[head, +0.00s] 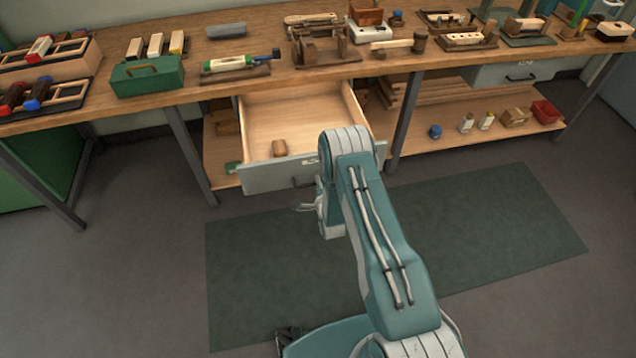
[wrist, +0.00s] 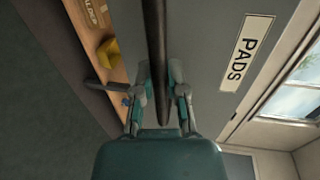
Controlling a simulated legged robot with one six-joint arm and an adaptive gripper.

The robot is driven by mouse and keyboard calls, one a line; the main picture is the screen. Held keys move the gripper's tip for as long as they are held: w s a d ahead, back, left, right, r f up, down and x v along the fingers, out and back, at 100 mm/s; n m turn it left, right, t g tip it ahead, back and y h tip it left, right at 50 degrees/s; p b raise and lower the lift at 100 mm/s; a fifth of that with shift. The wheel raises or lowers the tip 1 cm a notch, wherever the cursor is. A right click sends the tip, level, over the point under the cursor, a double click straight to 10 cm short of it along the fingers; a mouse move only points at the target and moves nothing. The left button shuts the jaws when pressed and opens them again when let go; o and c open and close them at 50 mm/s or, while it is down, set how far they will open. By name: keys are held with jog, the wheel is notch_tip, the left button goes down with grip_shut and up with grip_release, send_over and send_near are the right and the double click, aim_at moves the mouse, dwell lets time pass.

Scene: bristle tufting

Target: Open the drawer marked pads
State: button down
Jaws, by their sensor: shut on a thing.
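The drawer with the grey front (head: 262,177) stands well out from under the bench, its wooden inside showing in the head view. In the wrist view the drawer front (wrist: 205,60) carries a label reading PADS (wrist: 247,52). Its dark bar handle (wrist: 155,40) runs between the fingers of my gripper (wrist: 162,97), which is shut on it.
The wooden bench top (head: 285,85) holds a green toolbox (head: 147,76), a mallet (head: 400,44) and several fixtures. Another grey drawer (head: 510,73) is closed at the right. A lower shelf (head: 450,142) holds small bottles and boxes. The green floor mat (head: 500,230) is clear.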

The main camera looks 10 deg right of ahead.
jog(key=shift+s+f, duration=0.2)
jog(key=shift+f, duration=0.1)
jog(key=c, duration=0.7)
grip_release()
jog(key=shift+w, duration=0.1)
jog(key=shift+o, duration=0.2)
jog(key=shift+r, duration=0.1)
jog(key=shift+w, duration=0.1)
jog(key=shift+r, duration=0.1)
jog(key=v, duration=1.2)
